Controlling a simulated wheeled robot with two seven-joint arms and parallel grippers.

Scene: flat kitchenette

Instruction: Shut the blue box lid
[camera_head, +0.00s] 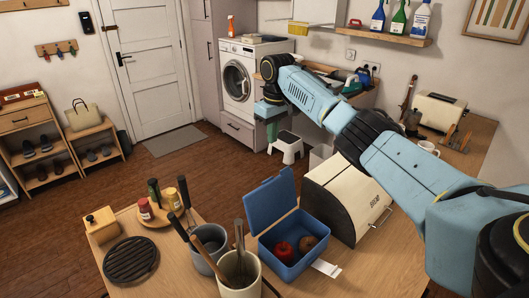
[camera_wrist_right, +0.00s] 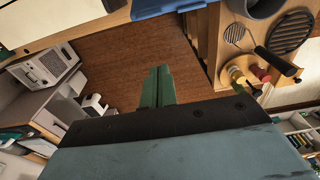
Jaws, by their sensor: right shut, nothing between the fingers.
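The blue box (camera_head: 293,240) stands on the wooden table in the head view, with a red fruit and a brownish one inside. Its blue lid (camera_head: 270,200) stands up, open, at the box's far left side. My right gripper (camera_head: 271,132) is shut and empty, with green fingers pointing down. It appears above and beyond the lid, apart from it. In the right wrist view the shut green fingers (camera_wrist_right: 158,82) point toward the floor, and a blue part of the box (camera_wrist_right: 165,6) shows at the top edge. My left gripper is not in view.
A cream bread bin (camera_head: 345,195) stands right of the box. A utensil crock (camera_head: 238,272) and a grey pot (camera_head: 207,248) with handles stand to the left. A trivet (camera_head: 131,259) and a round board with bottles lie farther left. Open floor lies beyond the table.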

